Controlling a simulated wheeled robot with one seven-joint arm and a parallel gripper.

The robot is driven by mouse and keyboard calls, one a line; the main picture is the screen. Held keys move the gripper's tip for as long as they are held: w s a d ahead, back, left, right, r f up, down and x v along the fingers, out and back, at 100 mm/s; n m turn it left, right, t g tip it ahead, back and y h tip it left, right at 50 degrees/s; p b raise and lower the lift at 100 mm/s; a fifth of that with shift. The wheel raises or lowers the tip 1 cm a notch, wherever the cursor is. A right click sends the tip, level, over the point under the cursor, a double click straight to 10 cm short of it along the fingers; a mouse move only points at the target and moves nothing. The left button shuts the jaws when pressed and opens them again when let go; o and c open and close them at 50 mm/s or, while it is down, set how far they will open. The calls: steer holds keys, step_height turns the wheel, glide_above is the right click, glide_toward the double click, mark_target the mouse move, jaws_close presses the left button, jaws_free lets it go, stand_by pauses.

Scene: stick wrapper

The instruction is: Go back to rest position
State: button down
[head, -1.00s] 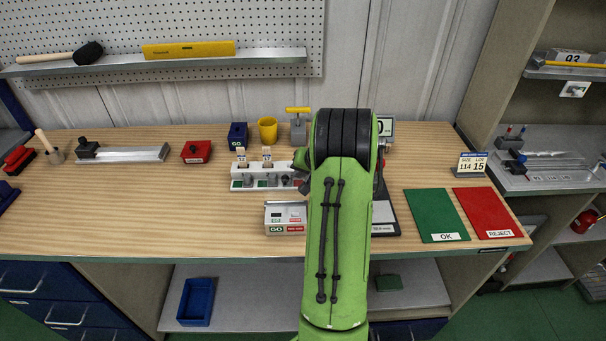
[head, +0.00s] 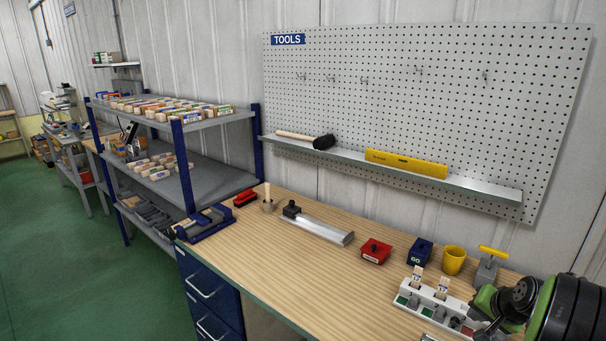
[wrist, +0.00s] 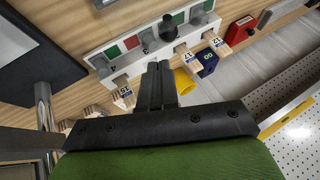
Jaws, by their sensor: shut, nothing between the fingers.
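My gripper (wrist: 158,86) shows in the wrist view with its two dark fingers together and nothing between them. It hangs over the workbench (head: 330,265), close to the white rack (wrist: 128,54) with green and red squares. The rack also shows in the head view (head: 452,307), at the lower right. Parts of my green and black arm cover the bench's right end in the head view, and the fingertips cannot be made out there.
Near the rack are a yellow cup (head: 453,260), a blue GO block (head: 420,251), a red block (head: 375,251) and a yellow-handled tool (head: 489,264). A metal bar fixture (head: 318,226) lies farther left. A shelf unit (head: 185,178) and open green floor (head: 70,255) are at left.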

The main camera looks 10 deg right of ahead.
steer(key=s+a+r+n, duration=0.25)
steer(key=a+r, duration=0.35)
steer(key=a, duration=0.4)
steer(key=s+a+r+n, duration=0.1)
steer(key=a+r+n, duration=0.3)
steer(key=a, duration=0.7)
steer(key=s+a+n, duration=0.2)
steer(key=s+a, duration=0.4)
steer(key=s, duration=0.3)
steer(key=s+a+r+n+g+y, duration=0.1)
steer(key=s+a+n, duration=0.1)
steer(key=s+a, duration=0.4)
steer(key=s, duration=0.3)
steer(key=shift+s+a+r, duration=0.15)
steer(key=shift+r, duration=0.15)
